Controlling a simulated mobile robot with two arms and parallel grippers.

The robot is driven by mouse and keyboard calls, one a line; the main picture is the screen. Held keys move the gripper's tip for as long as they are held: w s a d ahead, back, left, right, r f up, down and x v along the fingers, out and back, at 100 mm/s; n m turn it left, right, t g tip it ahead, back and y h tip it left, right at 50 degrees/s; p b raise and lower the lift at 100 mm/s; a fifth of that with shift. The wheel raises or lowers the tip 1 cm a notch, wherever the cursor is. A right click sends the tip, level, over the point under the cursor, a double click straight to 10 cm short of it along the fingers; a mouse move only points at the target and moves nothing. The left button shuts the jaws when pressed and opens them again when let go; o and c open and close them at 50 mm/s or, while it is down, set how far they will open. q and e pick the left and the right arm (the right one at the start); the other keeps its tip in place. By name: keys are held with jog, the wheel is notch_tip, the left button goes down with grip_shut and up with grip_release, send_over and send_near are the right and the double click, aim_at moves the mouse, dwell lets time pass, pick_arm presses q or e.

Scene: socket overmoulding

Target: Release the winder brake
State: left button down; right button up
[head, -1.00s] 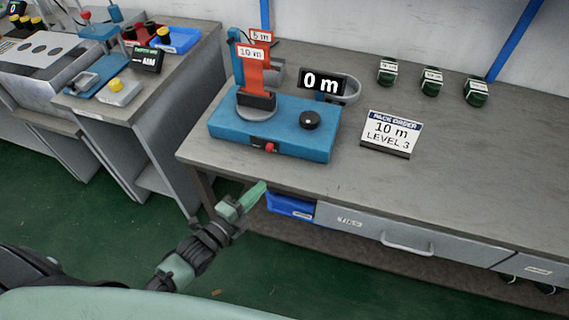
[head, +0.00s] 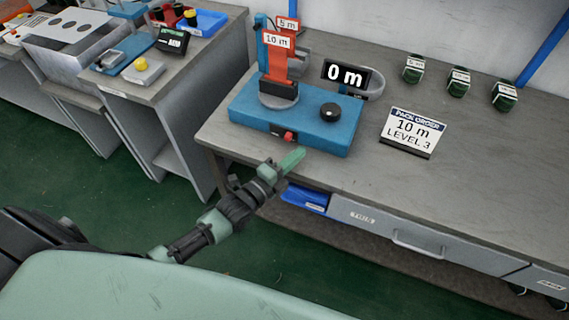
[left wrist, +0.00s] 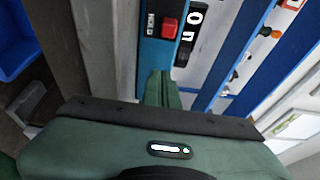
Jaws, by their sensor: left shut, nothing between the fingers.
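The winder is a blue box (head: 240,112) on the grey bench, with a black round knob (head: 330,112) on top and red upright plates labelled 10 m and 5 m. A red brake switch (head: 289,137) sits on its front face. In the left wrist view the red switch (left wrist: 169,27) stands on a black plate, ahead of the fingertips. My left gripper (head: 294,157) is shut and empty, just in front of and below the switch, apart from it. The gripper's green fingers (left wrist: 162,82) are together in the left wrist view. My right gripper is not in view.
A display (head: 346,75) reads 0 m. A pack order sign (head: 413,132) reads 10 m, level 3. Several dark green spools stand at the back. A blue bin (head: 305,198) and a drawer (head: 400,236) are under the bench edge. The bench's right side is clear.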

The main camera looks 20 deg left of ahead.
aim_at(287, 134)
pick_arm(q)
jog(key=shift+x, duration=1.15)
jog(key=a, duration=0.3)
jog(key=shift+w+p, duration=0.2)
jog(key=shift+p, duration=0.15)
jog(key=shift+a, duration=0.45)
jog(key=a, duration=0.4)
jog(key=shift+f+b, duration=0.1)
jog(key=shift+b, duration=0.25)
jog(key=shift+w+a, duration=0.1)
jog(key=shift+a, duration=0.35)
